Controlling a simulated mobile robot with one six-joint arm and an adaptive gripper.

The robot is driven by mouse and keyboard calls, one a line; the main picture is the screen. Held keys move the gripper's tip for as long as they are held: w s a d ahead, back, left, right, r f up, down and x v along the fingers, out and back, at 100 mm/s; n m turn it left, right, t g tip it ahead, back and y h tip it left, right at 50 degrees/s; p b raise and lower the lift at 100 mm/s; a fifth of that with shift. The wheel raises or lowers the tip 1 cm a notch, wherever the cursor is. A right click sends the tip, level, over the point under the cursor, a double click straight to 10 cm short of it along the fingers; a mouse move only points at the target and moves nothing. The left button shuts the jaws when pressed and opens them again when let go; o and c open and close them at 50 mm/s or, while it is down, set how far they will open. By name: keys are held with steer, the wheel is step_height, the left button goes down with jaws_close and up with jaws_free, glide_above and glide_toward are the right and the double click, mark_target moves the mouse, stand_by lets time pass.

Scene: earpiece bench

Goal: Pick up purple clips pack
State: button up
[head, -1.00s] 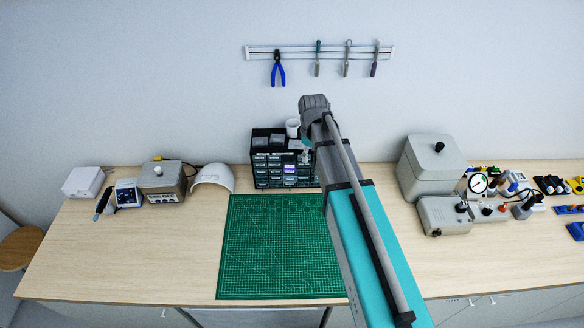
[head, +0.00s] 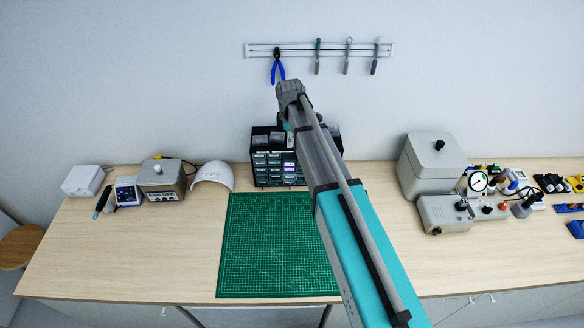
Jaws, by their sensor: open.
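A small purple patch (head: 289,167) shows at the front of the dark drawer cabinet (head: 267,171) behind the green mat. It may be the purple clips pack, but it is too small to read. My arm reaches from the lower right to above the cabinet. My gripper (head: 290,141) hangs below the arm's far end, in front of the cabinet's upper part and above the purple patch. It is small and partly hidden, and it looks open and empty. The arm covers the cabinet's right part.
The green cutting mat (head: 265,245) lies bare in front of the cabinet. A white curved shell (head: 212,176) and a beige box unit (head: 162,181) stand to the left. Grey boxes (head: 433,165) stand to the right. Tools hang on a wall rail (head: 320,50).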

steer(key=b, duration=0.8)
glide_above(291, 165)
steer(key=shift+w+a+f, duration=0.1)
steer(key=shift+a+f, duration=0.05)
steer(key=shift+f, duration=4.1)
steer(key=shift+f+b, duration=2.6)
steer(key=shift+b, duration=0.15)
steer(key=c, duration=0.9)
